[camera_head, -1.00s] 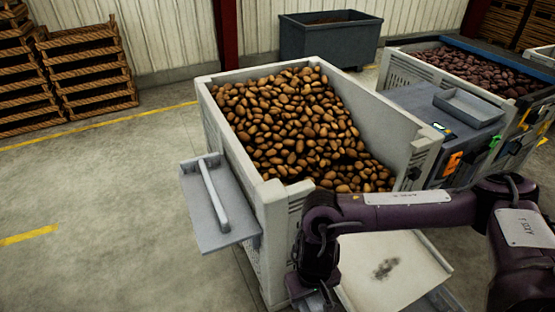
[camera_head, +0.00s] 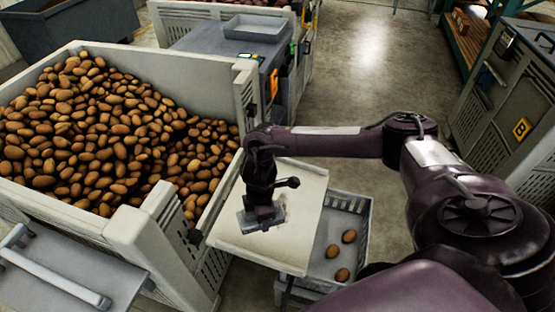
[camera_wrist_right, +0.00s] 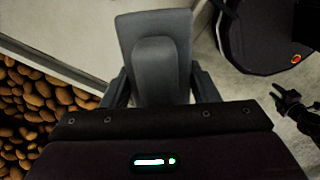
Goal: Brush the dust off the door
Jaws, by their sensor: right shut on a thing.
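The door is a pale, flat panel (camera_head: 297,222) sloping out from the front of the potato bin. My right gripper (camera_head: 262,208) is over it, shut on a grey brush (camera_head: 270,221). The brush is low at the panel's middle; I cannot tell whether it touches. In the right wrist view the brush (camera_wrist_right: 155,65) is a grey block with a rounded grip, held between the fingers. No dust shows on the uncovered part of the panel; what lies under the brush and gripper is hidden. My left gripper is not in the head view.
The large grey bin (camera_head: 150,228) full of potatoes stands at left. A small crate (camera_head: 368,225) with a few potatoes sits beside and below the door. A grey side shelf with a bar (camera_head: 70,280) is at the lower left. Open floor (camera_head: 370,80) lies beyond.

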